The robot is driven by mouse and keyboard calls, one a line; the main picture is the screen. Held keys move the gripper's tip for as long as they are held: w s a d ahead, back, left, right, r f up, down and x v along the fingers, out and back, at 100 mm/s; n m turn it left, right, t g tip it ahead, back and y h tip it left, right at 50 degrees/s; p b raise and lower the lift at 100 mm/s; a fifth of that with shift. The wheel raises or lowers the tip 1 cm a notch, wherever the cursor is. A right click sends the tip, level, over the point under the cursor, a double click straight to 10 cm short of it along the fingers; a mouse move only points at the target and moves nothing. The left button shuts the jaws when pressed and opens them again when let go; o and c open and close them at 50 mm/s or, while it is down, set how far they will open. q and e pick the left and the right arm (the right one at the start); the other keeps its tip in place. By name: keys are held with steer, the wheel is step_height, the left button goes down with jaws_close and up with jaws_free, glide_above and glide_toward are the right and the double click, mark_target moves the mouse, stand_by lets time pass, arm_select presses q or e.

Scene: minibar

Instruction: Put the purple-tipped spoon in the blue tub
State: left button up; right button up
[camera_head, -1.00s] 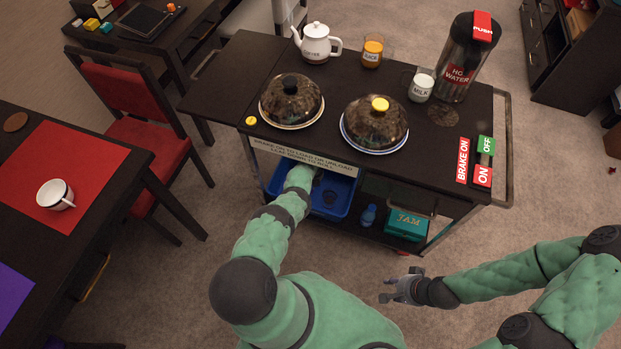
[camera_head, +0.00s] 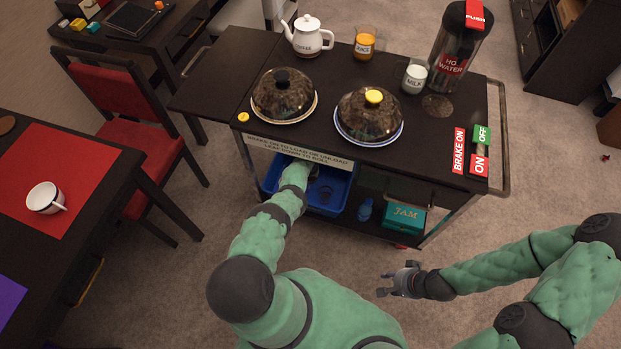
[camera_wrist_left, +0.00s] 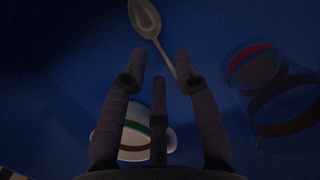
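The blue tub (camera_head: 340,207) sits on the cart's lower shelf. My left arm reaches into it, and the cart top hides that gripper in the head view. In the left wrist view, my left gripper (camera_wrist_left: 160,62) has its fingers apart above the dark blue tub floor. A spoon (camera_wrist_left: 145,18) shows beyond the fingertips, its handle running down behind the right finger. Its purple tip is not visible, and I see no grip on it. My right gripper (camera_head: 386,283) is open and empty, in front of the cart.
A pale cup with a green band (camera_wrist_left: 135,135) and a glass with a red band (camera_wrist_left: 255,68) are in the tub. The cart top (camera_head: 325,60) overhangs it. A blue bottle (camera_head: 365,209) and a teal JAM box (camera_head: 404,218) stand to the right.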

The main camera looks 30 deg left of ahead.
arm_select(q)
steer(key=shift+r, duration=0.1)
stand_by(0.3)
steer(key=shift+r+p, duration=0.85)
steer(key=shift+p, duration=0.1)
step_height(320, 180, up, 7)
steer(key=s+p, duration=0.1)
steer(key=p, duration=0.7)
steer(key=shift+d+f, duration=0.15)
steer(key=shift+s, duration=0.15)
